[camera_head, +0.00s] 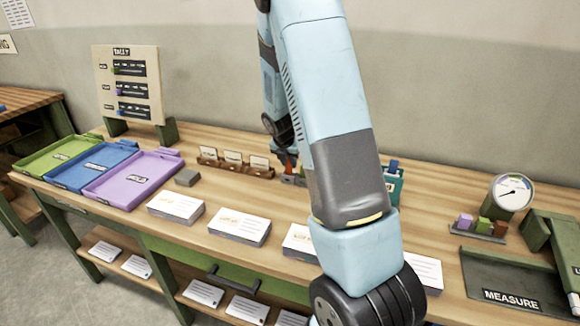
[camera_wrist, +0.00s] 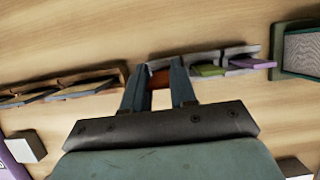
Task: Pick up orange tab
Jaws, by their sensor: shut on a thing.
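The orange tab (camera_wrist: 160,78) shows between the two fingers of my gripper (camera_wrist: 161,88) in the wrist view. My gripper is shut on it, with one finger on each side. The tab is at the left end of a pale rack (camera_wrist: 238,55). I cannot tell whether it is still seated or slightly lifted. A green tab (camera_wrist: 208,70) and a purple tab (camera_wrist: 252,64) sit further right in the rack. In the head view, my gripper (camera_head: 287,165) is low over the bench, and my arm hides most of the rack.
A wooden card holder (camera_head: 236,168) stands left of my gripper. A teal box (camera_wrist: 302,50) stands right of the rack. Several card stacks (camera_head: 238,226) line the front of the bench. Green, blue and purple trays (camera_head: 130,180) are at the left, a dial gauge (camera_head: 512,192) at the right.

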